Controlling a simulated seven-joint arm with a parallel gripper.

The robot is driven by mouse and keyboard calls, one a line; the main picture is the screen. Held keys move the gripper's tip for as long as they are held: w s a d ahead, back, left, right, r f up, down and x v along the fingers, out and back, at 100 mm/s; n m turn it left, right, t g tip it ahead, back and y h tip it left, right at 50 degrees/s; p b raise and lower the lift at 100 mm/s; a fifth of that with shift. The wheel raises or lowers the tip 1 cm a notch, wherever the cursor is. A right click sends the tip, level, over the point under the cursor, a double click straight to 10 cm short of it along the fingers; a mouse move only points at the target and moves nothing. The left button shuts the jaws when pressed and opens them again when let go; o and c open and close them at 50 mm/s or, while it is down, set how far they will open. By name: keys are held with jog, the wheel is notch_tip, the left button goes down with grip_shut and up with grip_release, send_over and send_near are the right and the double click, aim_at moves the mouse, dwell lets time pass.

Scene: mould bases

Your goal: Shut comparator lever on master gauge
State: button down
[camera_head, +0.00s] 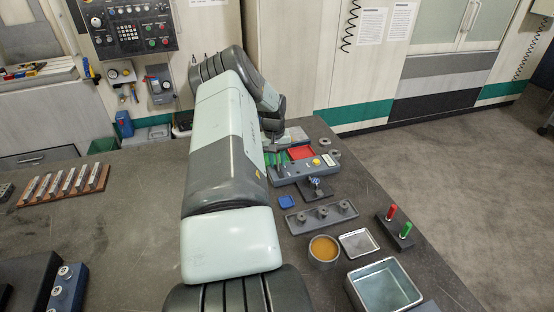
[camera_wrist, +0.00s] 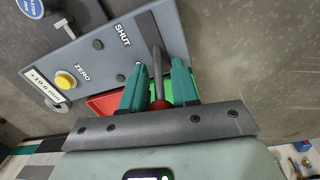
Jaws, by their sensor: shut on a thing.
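The grey comparator (camera_head: 300,170) lies on the bench beyond my forearm; its panel (camera_wrist: 85,55) shows in the wrist view with a yellow button, "ZERO", "SHUT" and a partly hidden second label. A lever with a grey rod (camera_wrist: 156,56) and a red end (camera_wrist: 159,104) stands between the green fingers. My gripper (camera_wrist: 158,72) is shut on the lever, beside the panel's end. A blue round piece (camera_wrist: 31,8) marked "MASTER" is at the top left of the wrist view, and a blue piece also shows in the head view (camera_head: 315,182).
A red tray (camera_head: 301,153) lies behind the comparator. Nearer stand a grey rack of round pieces (camera_head: 321,218), an amber-filled bowl (camera_head: 323,249), metal trays (camera_head: 385,286) and a block with red and green pegs (camera_head: 394,233).

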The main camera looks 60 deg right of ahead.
aim_at(279, 166)
jog(key=shift+s+r, duration=0.1)
jog(key=shift+s+a+r+t+h, duration=0.2)
jog(key=shift+s+a+t+h, duration=0.1)
jog(key=shift+t+h, duration=0.45)
jog(key=shift+s+a+r+t+h, duration=0.1)
jog(key=shift+s+a+t+h, duration=0.25)
jog(key=shift+t+h, duration=0.4)
jog(key=shift+s+a+t+h, duration=0.25)
jog(key=shift+a+t+h, duration=0.1)
jog(key=shift+t+h, duration=0.4)
jog(key=shift+s+a+t+h, duration=0.3)
jog(key=shift+t+h, duration=0.35)
jog(key=shift+h, duration=0.2)
jog(key=shift+a+f, duration=0.15)
jog(key=shift+f, duration=0.2)
jog(key=c, duration=1)
grip_release()
jog(key=shift+r, duration=0.15)
